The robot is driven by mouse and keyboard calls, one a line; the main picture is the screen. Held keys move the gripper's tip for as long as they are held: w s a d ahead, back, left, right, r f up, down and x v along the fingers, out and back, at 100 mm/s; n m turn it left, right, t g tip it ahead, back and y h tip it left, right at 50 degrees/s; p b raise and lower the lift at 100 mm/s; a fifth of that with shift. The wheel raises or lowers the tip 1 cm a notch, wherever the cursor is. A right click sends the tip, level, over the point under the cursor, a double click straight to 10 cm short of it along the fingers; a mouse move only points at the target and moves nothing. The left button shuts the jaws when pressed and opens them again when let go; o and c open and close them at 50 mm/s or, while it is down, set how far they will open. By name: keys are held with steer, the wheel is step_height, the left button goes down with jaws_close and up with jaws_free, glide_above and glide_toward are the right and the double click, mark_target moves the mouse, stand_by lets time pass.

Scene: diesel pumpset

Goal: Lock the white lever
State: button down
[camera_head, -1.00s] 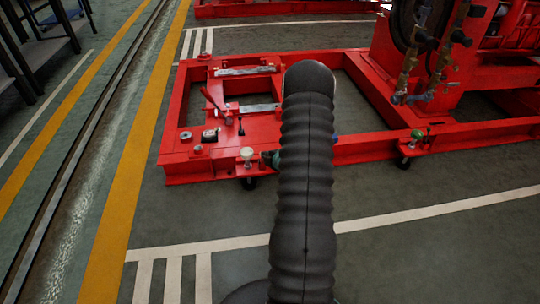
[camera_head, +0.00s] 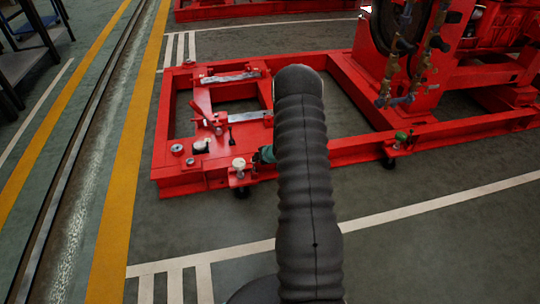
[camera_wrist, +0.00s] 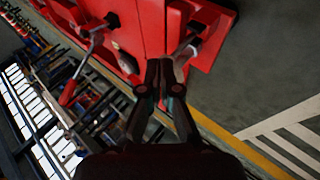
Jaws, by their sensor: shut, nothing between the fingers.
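A white-topped knob or lever (camera_head: 239,163) stands on a small red bracket at the near edge of the red frame (camera_head: 180,185), above a black caster. My gripper is mostly hidden behind my arm in the head view; a teal part (camera_head: 266,153) shows just right of the white knob. In the wrist view my gripper (camera_wrist: 166,66) is shut and empty, its fingertips over the edge of the red frame. A pale grey-white lever-like part (camera_wrist: 187,50) lies just right of the fingertips. I cannot tell whether they touch.
A red-handled lever (camera_head: 200,109) stands on the frame, and shows left in the wrist view (camera_wrist: 68,93). A green-topped knob (camera_head: 401,136) sits farther right along the frame. Red machinery (camera_head: 450,90) rises at the back right. The floor in front (camera_head: 430,250) is clear.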

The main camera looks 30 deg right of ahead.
steer(key=shift+w, duration=0.55)
steer(key=shift+d+r+p, duration=0.1)
steer(key=shift+r+p, duration=0.05)
steer(key=shift+p, duration=0.15)
steer(key=shift+r+p, duration=0.4)
steer(key=shift+r, duration=0.25)
steer(key=s+d+r+p, duration=0.1)
steer(key=s+r, duration=0.2)
steer(key=r, duration=0.3)
steer(key=s+d+r+p, duration=0.1)
steer(key=s+r+p, duration=0.1)
steer(key=r, duration=0.4)
steer(key=shift+s+d, duration=0.3)
steer(key=shift+s, duration=0.45)
